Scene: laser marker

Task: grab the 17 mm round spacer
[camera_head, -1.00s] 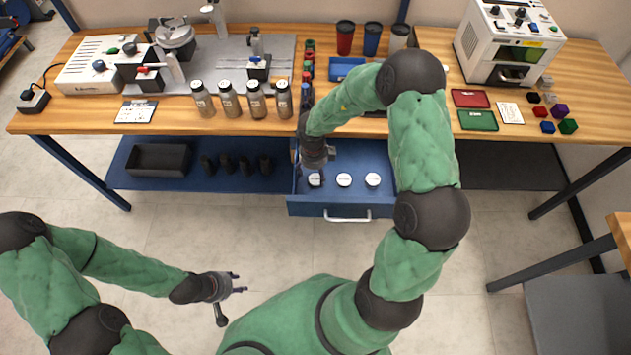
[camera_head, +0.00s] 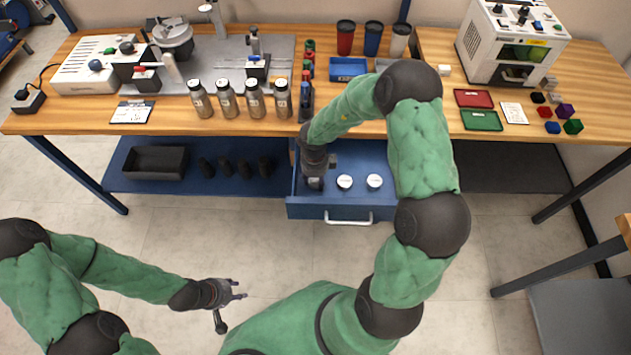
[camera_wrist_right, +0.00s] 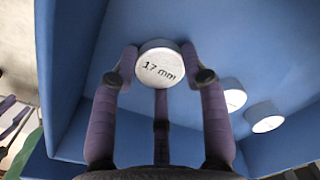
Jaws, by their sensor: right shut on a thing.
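The round spacer marked "17 mm" (camera_wrist_right: 160,66) has a white top and is between the fingers of my right gripper (camera_wrist_right: 160,80) in the right wrist view. That gripper is shut on it, inside the open blue drawer (camera_head: 350,207). In the head view my right gripper (camera_head: 316,180) is over the left part of the drawer and mostly covers the spacer. Two other white-topped round pieces (camera_head: 344,182) and (camera_head: 374,181) stand to its right in the drawer. My left gripper (camera_head: 238,291) is open and empty above the floor.
The wooden bench (camera_head: 170,118) above holds several bottles, cups (camera_head: 372,38), a white machine (camera_head: 510,45) and small coloured blocks. A black bin (camera_head: 155,162) sits on the lower shelf. The drawer walls stand close around my right gripper.

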